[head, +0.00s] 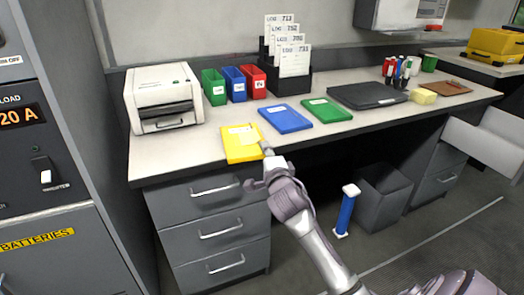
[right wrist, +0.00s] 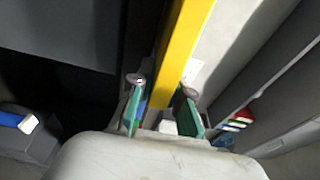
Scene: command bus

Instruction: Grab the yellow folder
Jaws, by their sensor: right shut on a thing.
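The yellow folder (head: 241,144) lies at the front edge of the desk, left of the blue folder (head: 285,118), with a pale label on it. My right gripper (head: 266,150) is at the folder's right front corner in the head view. In the right wrist view the yellow folder (right wrist: 185,45) runs edge-on between the two fingers of the gripper (right wrist: 161,88), which is shut on it. My left gripper is not in view.
Drawers (head: 215,235) are below. A blue cylinder (head: 346,211) stands on the floor.

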